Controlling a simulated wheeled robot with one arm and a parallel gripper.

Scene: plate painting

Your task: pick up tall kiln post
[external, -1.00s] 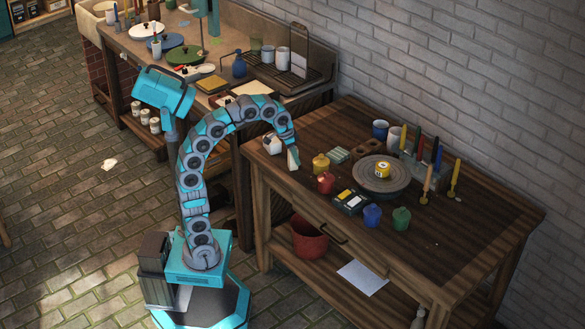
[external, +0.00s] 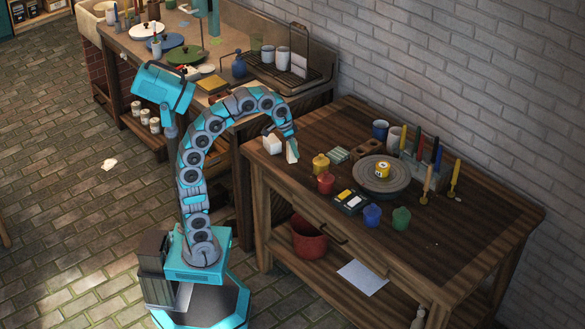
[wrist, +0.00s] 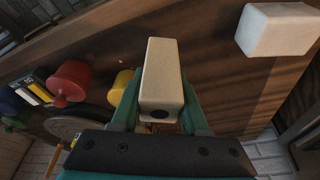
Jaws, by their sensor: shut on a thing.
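The tall kiln post is a long cream block (wrist: 160,75) with a dark hole in its near end. It stands between the two green fingers of my gripper (wrist: 160,106) in the wrist view, and they are shut on it. In the external view the post (external: 292,151) shows pale below my gripper (external: 289,141), near the left end of the wooden table. Whether its lower end clears the tabletop is hard to tell. A second, shorter white block (external: 272,145) stands just left of it, apart; it also shows at the upper right of the wrist view (wrist: 278,30).
A yellow jar (external: 320,164) and a red jar (external: 325,183) stand right of the post. A paint box (external: 351,201), a round turntable (external: 365,184) and brushes are farther right. The table's left edge is close to the post.

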